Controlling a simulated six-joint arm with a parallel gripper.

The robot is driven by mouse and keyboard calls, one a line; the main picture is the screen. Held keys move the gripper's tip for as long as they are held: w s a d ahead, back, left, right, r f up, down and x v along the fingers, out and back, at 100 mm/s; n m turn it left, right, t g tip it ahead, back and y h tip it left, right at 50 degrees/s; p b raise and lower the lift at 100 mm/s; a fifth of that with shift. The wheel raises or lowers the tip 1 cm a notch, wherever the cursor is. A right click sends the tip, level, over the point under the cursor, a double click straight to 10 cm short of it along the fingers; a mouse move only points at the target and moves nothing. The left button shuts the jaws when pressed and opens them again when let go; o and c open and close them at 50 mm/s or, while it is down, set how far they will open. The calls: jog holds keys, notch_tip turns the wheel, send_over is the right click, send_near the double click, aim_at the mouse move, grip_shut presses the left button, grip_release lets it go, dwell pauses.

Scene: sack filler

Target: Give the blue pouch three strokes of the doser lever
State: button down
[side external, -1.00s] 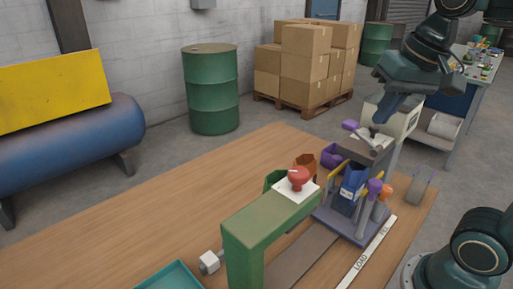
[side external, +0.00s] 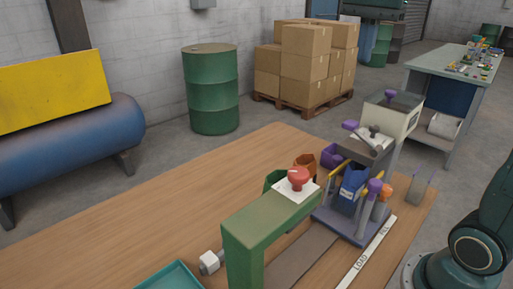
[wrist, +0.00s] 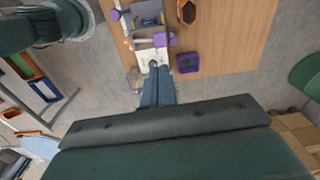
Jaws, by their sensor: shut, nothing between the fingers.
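The blue pouch (side external: 351,188) stands in the purple-grey filler stand, below the doser, between yellow rails. The doser (side external: 372,147) is a grey box with a pale top plate. A lever with a purple grip (side external: 351,125) sticks out to its left, and a black knob stands on the plate.
A green frame with a red button (side external: 298,179) stands at the front of the wooden table. A purple bin (side external: 332,156), orange bin (side external: 305,165) and green bin sit left of the stand. Purple and orange knobs (side external: 386,191) rise at its right. The left of the table is clear.

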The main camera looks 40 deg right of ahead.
aim_at(348, 121)
jog(key=shift+w+d+r+m, duration=0.2)
jog(key=shift+d+m, duration=0.05)
jog(key=shift+m, duration=0.05)
jog(key=shift+f, duration=0.1)
jog(key=shift+f, duration=6.95)
jog(key=shift+w+f, duration=0.1)
jog(key=shift+w+f+g, duration=0.45)
jog(key=shift+f+g, duration=0.1)
jog(key=shift+g, duration=0.25)
jog(key=shift+w+f, duration=0.4)
jog(key=shift+f, duration=0.35)
jog(key=shift+w+f, duration=0.35)
jog(key=shift+f, duration=0.4)
notch_tip(348, 121, up, 8)
jog(key=shift+w, duration=0.45)
